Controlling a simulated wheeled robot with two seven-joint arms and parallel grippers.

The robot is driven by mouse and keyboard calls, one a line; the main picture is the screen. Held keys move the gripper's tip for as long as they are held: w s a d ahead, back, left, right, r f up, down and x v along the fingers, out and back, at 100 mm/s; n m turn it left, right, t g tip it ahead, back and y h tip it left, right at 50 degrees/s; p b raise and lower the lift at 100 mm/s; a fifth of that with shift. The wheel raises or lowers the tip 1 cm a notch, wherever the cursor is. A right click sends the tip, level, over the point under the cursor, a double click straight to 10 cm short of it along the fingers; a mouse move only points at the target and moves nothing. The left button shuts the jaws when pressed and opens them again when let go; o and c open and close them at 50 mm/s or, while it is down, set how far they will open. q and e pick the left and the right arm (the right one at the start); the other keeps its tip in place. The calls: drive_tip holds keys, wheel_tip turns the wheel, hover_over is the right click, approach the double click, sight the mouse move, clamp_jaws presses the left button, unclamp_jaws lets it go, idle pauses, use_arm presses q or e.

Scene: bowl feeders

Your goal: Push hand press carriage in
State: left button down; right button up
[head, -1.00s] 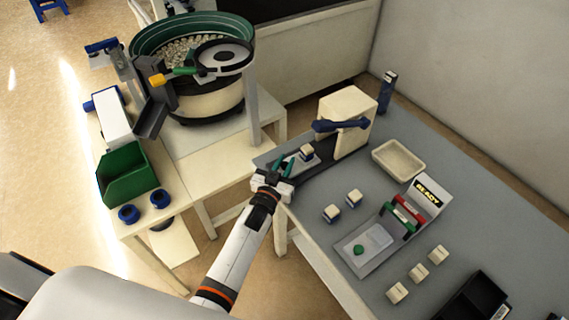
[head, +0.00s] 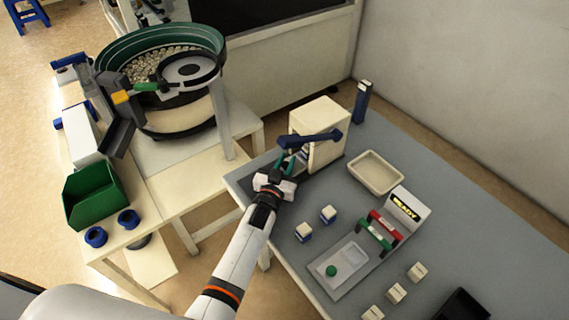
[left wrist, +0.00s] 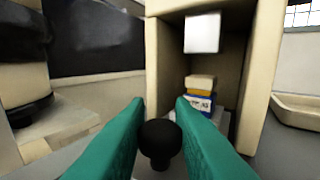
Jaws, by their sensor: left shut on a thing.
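The cream hand press (head: 318,118) stands at the table's left back corner, its blue lever (head: 310,138) across the front. My left gripper (head: 283,165) is right in front of it, its green fingers (left wrist: 160,108) shut on the black round knob (left wrist: 160,140) of the carriage. A small block with a cream top and blue base (left wrist: 200,92) sits on the carriage inside the press opening, below the white ram (left wrist: 202,33). A gap shows between ram and block. The fingers hide most of the carriage. My right gripper is not in view.
A cream tray (head: 376,173) lies right of the press. A blue-grey upright device (head: 362,101) stands behind. The bowl feeder (head: 160,60) is at left on its own bench.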

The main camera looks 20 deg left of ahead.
use_arm(q)
drive_tip(key=c, duration=1.3)
unclamp_jaws()
drive_tip(key=shift+d+r, duration=0.15)
drive_tip(key=shift+d, duration=0.1)
drive_tip(key=shift+s+a, duration=0.1)
drive_tip(key=shift+s, duration=0.1)
drive_tip(key=s, duration=1.1)
drive_tip(key=shift+s+a, duration=0.3)
drive_tip(key=shift+a, duration=0.1)
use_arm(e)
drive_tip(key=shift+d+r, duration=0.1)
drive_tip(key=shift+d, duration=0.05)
